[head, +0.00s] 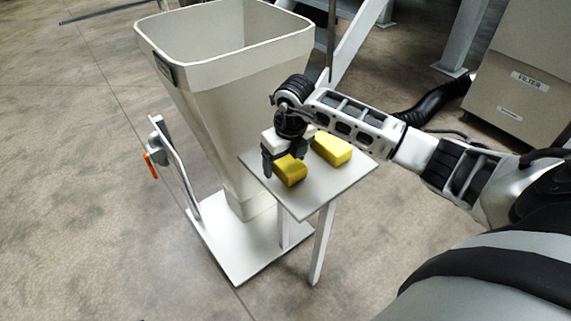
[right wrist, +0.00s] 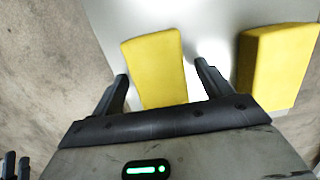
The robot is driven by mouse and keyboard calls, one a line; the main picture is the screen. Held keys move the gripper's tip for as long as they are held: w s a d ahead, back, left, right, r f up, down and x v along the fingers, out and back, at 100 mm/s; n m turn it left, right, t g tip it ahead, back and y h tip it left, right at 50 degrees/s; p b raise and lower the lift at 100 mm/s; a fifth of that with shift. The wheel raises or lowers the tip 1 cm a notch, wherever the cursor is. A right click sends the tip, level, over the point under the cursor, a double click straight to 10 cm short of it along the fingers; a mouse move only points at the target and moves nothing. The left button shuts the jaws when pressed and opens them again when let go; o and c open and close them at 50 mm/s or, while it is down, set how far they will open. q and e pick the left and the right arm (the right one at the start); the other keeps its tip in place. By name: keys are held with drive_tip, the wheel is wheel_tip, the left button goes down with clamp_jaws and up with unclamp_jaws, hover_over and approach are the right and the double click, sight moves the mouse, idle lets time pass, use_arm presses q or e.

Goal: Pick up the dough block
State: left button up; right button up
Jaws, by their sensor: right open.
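Two yellow blocks lie on a small light-grey table (head: 318,193). The nearer dough block (head: 291,172) is partly under my right gripper (head: 278,168). In the right wrist view this dough block (right wrist: 157,68) lies between the two open fingers (right wrist: 163,88), with a gap on each side. The other dough block (head: 332,148) lies to the right, outside the fingers, and also shows in the right wrist view (right wrist: 277,65). My right gripper is open and empty.
A large cream hopper (head: 225,60) stands just left of and behind the table, on a white base plate (head: 240,248). An orange-handled lever (head: 151,165) sticks out at its left. A filter cabinet (head: 525,75) and black hose (head: 440,100) are at the back right. The floor in front is clear.

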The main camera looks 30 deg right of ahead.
sight(287, 170)
drive_tip(key=c, duration=1.2)
use_arm(q)
drive_tip(key=shift+w+r, duration=0.1)
drive_tip(key=shift+r, duration=0.15)
use_arm(e)
drive_tip(key=shift+r, duration=0.1)
